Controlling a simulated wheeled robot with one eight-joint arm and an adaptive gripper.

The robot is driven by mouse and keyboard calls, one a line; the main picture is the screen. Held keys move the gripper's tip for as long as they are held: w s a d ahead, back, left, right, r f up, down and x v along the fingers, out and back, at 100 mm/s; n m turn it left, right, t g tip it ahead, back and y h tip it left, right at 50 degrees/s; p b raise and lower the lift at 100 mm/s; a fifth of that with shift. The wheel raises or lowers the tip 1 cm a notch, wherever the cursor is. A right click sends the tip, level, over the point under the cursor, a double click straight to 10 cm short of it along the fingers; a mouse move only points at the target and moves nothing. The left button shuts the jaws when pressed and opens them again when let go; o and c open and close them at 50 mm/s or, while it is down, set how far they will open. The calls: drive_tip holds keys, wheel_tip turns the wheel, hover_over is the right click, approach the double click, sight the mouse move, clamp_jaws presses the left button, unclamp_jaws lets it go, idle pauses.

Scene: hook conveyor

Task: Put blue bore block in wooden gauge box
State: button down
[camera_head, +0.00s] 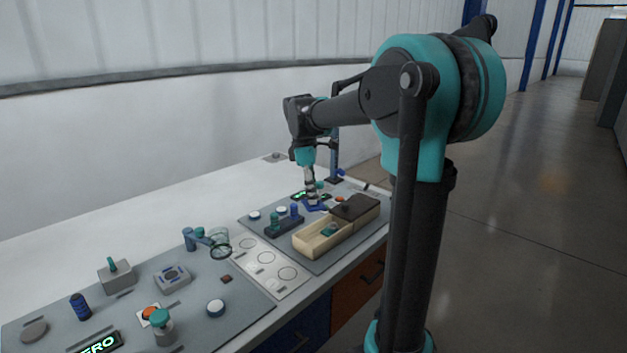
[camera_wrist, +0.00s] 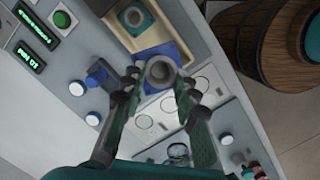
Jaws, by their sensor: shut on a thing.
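My gripper (camera_head: 312,198) points down behind the wooden gauge box. In the wrist view my gripper's fingers (camera_wrist: 160,76) are shut on the blue bore block (camera_wrist: 171,50), gripping either side of its grey round bore. The blue block also shows under the fingers in the head view (camera_head: 317,208); whether it touches the mat is unclear. The pale wooden gauge box (camera_head: 318,245) is open at its near part, with a dark brown cover (camera_head: 356,207) over its far part. A teal block with a grey bore (camera_wrist: 135,17) lies inside the open part.
White round buttons (camera_head: 255,215) and lit green displays (camera_wrist: 30,55) are nearby. A white panel with circles (camera_head: 267,257) lies in front. A magnifier (camera_head: 220,242) stands further left.

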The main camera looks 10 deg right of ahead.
drive_tip(key=shift+s+a+f+n+h, duration=0.2)
drive_tip(key=shift+f+n, duration=0.5)
drive_tip(key=shift+f, duration=1.55)
drive_tip(key=shift+w+d+f+n+h, duration=0.1)
drive_tip(key=shift+f+n+h, duration=0.45)
drive_tip(key=shift+f, duration=1.7)
drive_tip(key=shift+s+a+f+n+h, duration=0.15)
drive_tip(key=shift+f+n, duration=0.7)
drive_tip(key=shift+f, duration=1.4)
drive_tip(key=shift+f, duration=0.55)
drive_tip(key=c, duration=1.1)
unclamp_jaws()
drive_tip(key=v, duration=1.2)
